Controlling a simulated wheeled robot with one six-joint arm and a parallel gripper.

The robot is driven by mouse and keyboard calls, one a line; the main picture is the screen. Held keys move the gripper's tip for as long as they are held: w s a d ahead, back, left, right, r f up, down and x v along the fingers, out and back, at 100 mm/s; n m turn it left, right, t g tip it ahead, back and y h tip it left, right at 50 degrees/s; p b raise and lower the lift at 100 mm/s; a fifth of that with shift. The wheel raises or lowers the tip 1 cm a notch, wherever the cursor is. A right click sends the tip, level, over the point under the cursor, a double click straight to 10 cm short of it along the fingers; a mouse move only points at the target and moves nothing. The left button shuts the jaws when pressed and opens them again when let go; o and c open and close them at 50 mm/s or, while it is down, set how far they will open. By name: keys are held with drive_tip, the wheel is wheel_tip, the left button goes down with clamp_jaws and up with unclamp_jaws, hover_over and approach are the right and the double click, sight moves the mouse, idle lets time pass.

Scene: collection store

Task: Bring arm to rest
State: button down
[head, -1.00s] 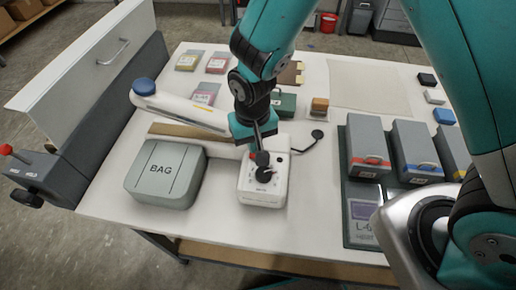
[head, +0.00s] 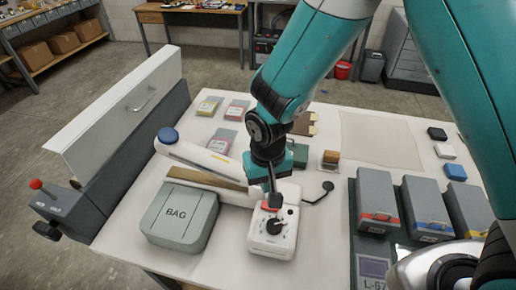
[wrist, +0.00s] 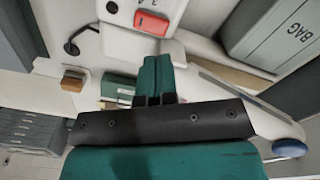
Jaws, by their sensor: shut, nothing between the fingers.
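My gripper (head: 271,190) hangs from the arm over the back edge of the white device (head: 258,240), pointing down with its fingers together and empty. The device has a black knob (head: 276,227) on top and a red part (head: 274,202) close to my fingertips. I cannot tell from the head view whether the fingers touch it. In the wrist view, my teal and black gripper (wrist: 154,62) fills the lower middle, and the device's red part (wrist: 152,22) shows beyond it, apart from the fingers in the picture.
A grey BAG case (head: 180,218) stands left of the device, with a long white arm-like piece (head: 200,160) behind it. Grey boxes (head: 378,200) stand on a dark tray at the right. A black disc on a cord (head: 328,186) lies right of the device. A pale sheet (head: 380,140) lies bare behind.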

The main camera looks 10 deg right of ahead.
drive_tip(key=s+d+r+n+y+b, duration=0.2)
drive_tip(key=s+d+r+b, duration=0.1)
drive_tip(key=s+r, duration=0.4)
drive_tip(key=s+d+r+n+y+b, duration=0.2)
drive_tip(key=s+d+r+n+b, duration=0.1)
drive_tip(key=s+r+b, duration=0.2)
drive_tip(key=s+r, duration=0.2)
drive_tip(key=s, duration=0.1)
drive_tip(key=shift+d+r+n, duration=0.3)
